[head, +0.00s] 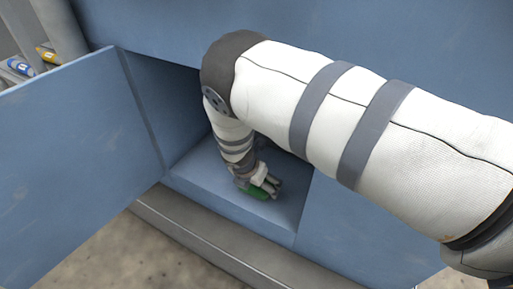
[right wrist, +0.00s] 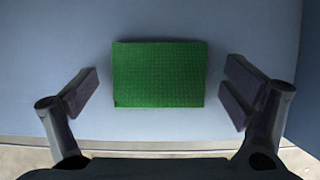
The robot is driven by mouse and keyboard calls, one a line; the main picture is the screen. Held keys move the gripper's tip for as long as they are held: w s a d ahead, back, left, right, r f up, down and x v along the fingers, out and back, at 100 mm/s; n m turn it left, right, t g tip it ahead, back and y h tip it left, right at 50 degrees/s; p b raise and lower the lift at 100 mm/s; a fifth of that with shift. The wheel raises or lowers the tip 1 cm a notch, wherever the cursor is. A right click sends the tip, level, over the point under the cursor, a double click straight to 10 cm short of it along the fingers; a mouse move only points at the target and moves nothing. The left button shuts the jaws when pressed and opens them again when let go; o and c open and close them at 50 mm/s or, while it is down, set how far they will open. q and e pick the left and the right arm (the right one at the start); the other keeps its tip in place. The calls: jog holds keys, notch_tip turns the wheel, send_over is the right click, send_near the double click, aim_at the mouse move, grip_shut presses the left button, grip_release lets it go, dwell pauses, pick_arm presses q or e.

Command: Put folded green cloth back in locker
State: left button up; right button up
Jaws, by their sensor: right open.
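The folded green cloth (right wrist: 159,74) lies flat on the blue locker floor in the right wrist view. In the head view the cloth (head: 255,192) shows partly, under my right gripper (head: 270,186). My right gripper (right wrist: 160,97) is open, its two fingers on either side of the cloth with a gap to each, not touching it. The blue locker (head: 272,213) is open, its door (head: 75,160) swung out to the left. My right arm reaches into it and hides part of the opening. My left gripper is not in view.
A ledge (head: 205,240) runs below the locker's front edge. Blue panels close in above and to the right of the opening. Small blue (head: 20,67) and yellow (head: 47,54) items sit at the far upper left.

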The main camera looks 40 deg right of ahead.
pick_arm(q)
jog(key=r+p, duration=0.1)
jog(key=p, duration=0.1)
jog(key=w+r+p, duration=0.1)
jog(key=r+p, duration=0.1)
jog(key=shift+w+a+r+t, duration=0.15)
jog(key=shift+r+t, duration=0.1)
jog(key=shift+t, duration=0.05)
pick_arm(e)
jog(key=v, duration=1.2)
